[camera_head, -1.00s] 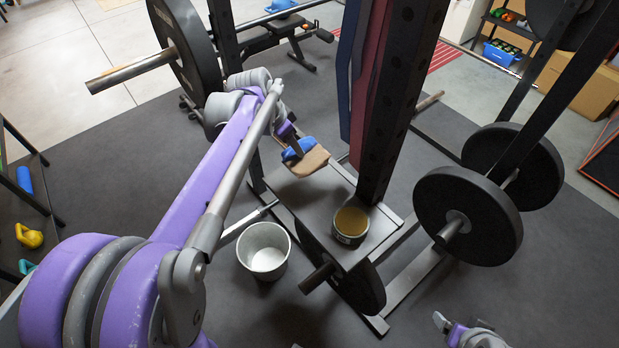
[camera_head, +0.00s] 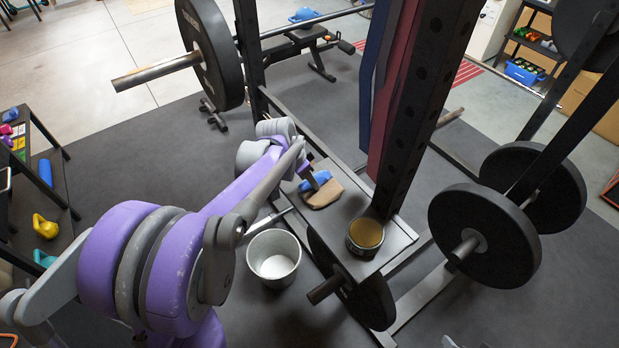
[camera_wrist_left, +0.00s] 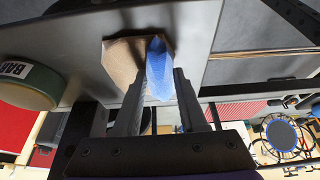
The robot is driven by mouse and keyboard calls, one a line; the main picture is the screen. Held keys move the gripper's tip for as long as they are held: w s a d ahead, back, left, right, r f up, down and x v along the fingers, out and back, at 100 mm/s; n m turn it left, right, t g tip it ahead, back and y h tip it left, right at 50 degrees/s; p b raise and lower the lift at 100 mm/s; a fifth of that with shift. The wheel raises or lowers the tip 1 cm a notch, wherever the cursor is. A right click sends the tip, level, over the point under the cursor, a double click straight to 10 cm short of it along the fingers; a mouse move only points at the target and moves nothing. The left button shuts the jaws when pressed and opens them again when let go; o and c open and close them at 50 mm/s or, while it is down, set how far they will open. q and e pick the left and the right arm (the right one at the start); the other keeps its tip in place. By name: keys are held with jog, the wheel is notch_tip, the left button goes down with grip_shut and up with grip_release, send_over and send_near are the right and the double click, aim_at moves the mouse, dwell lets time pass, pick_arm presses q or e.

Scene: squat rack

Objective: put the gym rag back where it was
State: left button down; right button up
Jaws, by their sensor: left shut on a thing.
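The blue gym rag (camera_head: 318,181) is between the fingers of my left gripper (camera_head: 311,178), low over the rack's grey shelf plate (camera_head: 342,212). In the left wrist view the blue rag (camera_wrist_left: 159,72) shows crumpled between the two dark fingers (camera_wrist_left: 160,100), which are shut on it. A flat brown piece (camera_head: 325,197) lies on the plate right beside the rag; it also shows in the wrist view (camera_wrist_left: 121,58). I cannot tell whether the rag touches the plate or the brown piece. Only a sliver of my right gripper (camera_head: 449,342) shows at the bottom edge.
A round tin (camera_head: 364,236) with a tan top stands on the plate near the black upright (camera_head: 424,100). A white bucket (camera_head: 273,258) stands on the floor left of the plate. Weight plates (camera_head: 484,235) are at the right. Dark bands (camera_head: 388,90) hang by the upright.

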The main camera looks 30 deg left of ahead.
pick_arm(q)
jog(key=shift+f, duration=0.15)
jog(key=shift+c, duration=2.3)
grip_release()
jog(key=shift+r, duration=0.3)
jog(key=p+v, duration=0.1)
jog(key=v, duration=1)
jog(key=s+d+f+n+y, duration=0.1)
jog(key=s+d+f+n, duration=0.1)
jog(key=s+d+f, duration=0.2)
jog(key=s+d+f+n+t, duration=0.1)
jog(key=s+d+f, duration=0.3)
jog(key=s+d, duration=0.7)
jog(key=shift+s+f+n+y, duration=0.3)
jog(key=shift+s+n+y, duration=0.1)
jog(key=shift+s+n, duration=0.35)
